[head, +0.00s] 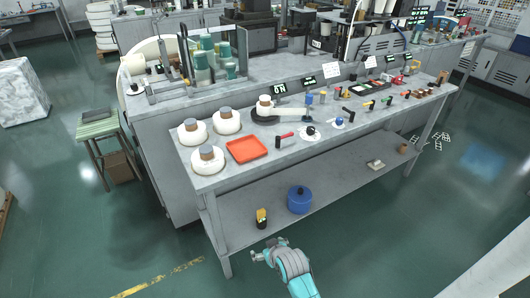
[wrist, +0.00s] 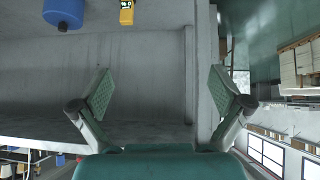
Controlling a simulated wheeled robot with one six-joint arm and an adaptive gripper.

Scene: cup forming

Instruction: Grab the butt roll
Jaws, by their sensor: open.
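Several white rolls with brown-grey cores sit at the left end of the grey workbench (head: 290,135) in the head view. Three are grouped there: a back left roll (head: 184,138), a roll to its right (head: 228,127) and a front roll (head: 204,166). A smaller roll (head: 264,113) stands farther right on a dark device. I cannot tell which one is the butt roll. My gripper (head: 267,251) is low in front of the bench's left end, below the tabletop and apart from the rolls. In the wrist view my gripper (wrist: 164,92) is open and empty, with no roll between its fingers.
An orange-red tray (head: 246,150) lies beside the front roll. Small tools and parts line the tabletop to the right. The lower shelf (head: 335,185) holds a blue pot (head: 299,200) and a yellow-black device (head: 261,218). A green stool (head: 98,128) stands left; the floor in front is clear.

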